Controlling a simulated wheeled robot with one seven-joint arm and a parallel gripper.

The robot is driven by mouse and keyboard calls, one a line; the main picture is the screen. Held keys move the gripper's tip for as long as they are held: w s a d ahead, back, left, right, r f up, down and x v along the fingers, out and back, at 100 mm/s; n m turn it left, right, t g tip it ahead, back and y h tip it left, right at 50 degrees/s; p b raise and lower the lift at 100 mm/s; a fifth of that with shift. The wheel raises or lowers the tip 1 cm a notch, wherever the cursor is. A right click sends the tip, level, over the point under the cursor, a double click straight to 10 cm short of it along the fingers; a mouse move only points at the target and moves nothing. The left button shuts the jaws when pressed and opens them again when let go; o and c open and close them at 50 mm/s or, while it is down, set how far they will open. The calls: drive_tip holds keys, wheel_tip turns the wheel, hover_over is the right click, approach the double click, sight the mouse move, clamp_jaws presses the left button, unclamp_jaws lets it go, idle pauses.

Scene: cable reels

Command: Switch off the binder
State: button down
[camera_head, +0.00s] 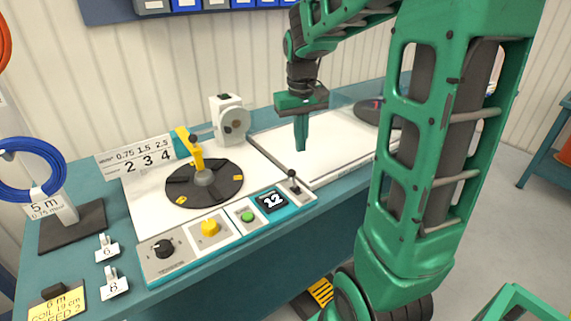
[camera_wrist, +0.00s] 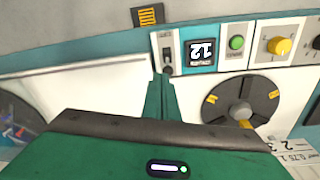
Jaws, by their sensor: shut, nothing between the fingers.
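My gripper (camera_head: 301,148) is shut and empty, its fingers pointing down above the white worktop panel. In the wrist view the shut fingers (camera_wrist: 159,82) end close below a small toggle switch (camera_wrist: 167,62) in the picture, apparently apart from it. The toggle switch also shows in the head view (camera_head: 295,188), at the right end of the control strip beside a dark display (camera_head: 271,202) reading 12. A white unit with a grey round face (camera_head: 232,119) stands behind the turntable. No readable label tells which part is the binder.
The strip also holds a green button (camera_head: 248,216), a yellow knob (camera_head: 210,228) and a black knob (camera_head: 163,248). A dark turntable (camera_head: 219,187) with a yellow arm lies behind it. A thin rod (camera_head: 270,157) slants between gripper and turntable. Blue cable (camera_head: 32,178) hangs left.

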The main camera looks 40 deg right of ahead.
sight(292, 173)
drive_tip(key=w+f+n, duration=0.1)
drive_tip(key=w, duration=0.7)
drive_tip(key=shift+w+f, duration=0.2)
drive_tip(key=shift+w, duration=0.05)
drive_tip(key=shift+a, duration=0.1)
drive_tip(key=f, duration=0.9)
drive_tip(key=shift+w+d+f, duration=0.3)
drive_tip(key=shift+w+f, duration=0.05)
drive_tip(key=shift+s+f, duration=0.1)
drive_tip(key=shift+s, duration=0.1)
drive_tip(key=shift+s+a+r, duration=0.2)
drive_tip(key=shift+s+r, duration=0.05)
drive_tip(key=shift+s, duration=0.6)
drive_tip(key=shift+s+a+r, duration=0.15)
drive_tip(key=shift+s+r, duration=0.1)
drive_tip(key=shift+s, duration=0.55)
